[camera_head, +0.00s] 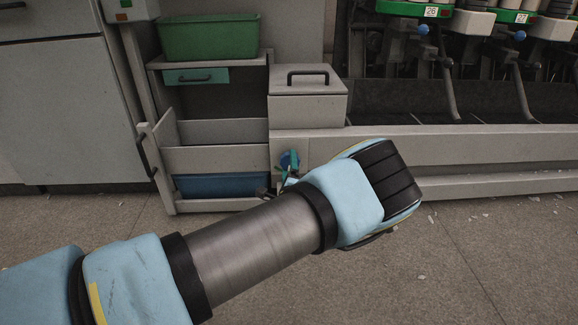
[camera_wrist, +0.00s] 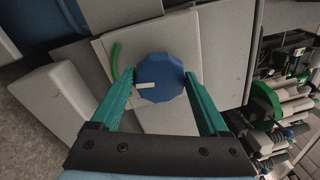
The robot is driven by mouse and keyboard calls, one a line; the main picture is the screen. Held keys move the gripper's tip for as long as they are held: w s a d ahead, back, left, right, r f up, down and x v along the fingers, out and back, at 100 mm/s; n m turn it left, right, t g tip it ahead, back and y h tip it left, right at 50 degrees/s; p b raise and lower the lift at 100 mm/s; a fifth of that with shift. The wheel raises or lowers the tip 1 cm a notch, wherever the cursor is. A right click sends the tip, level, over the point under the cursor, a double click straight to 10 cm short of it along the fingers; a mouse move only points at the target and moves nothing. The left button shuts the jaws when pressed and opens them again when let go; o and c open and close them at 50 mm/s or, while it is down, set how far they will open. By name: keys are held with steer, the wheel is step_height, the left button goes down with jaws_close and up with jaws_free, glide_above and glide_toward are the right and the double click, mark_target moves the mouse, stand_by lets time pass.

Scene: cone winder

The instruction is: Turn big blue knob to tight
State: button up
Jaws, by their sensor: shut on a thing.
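The big blue knob (camera_wrist: 160,78) is a many-sided dial with a white pointer bar, set on a pale panel (camera_wrist: 152,118) in the wrist view. A curved green mark (camera_wrist: 116,62) lies beside it on the panel. The white bar points left in that view, a little below the green mark. My gripper (camera_wrist: 158,80) has its two teal fingers on either side of the knob, shut on it. In the head view the knob (camera_head: 289,160) shows only partly behind my wrist, and my fingers are mostly hidden there.
A grey box with a black handle (camera_head: 308,92) sits above the knob. To the left are a green bin (camera_head: 208,38), a blue bin (camera_head: 219,186) and a cart handle (camera_head: 147,156). Winder units (camera_head: 440,30) stand at right. The floor in front is open.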

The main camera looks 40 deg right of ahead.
steer(key=shift+f, duration=0.1)
steer(key=o, duration=1.2)
steer(key=shift+o, duration=0.2)
steer(key=shift+s+a, duration=0.1)
steer(key=r+p+v, duration=0.1)
steer(key=p+v, duration=0.2)
steer(key=v, duration=0.7)
steer(key=shift+s+a+f+p, duration=0.25)
steer(key=shift+f+p, duration=0.15)
steer(key=shift+f, duration=0.05)
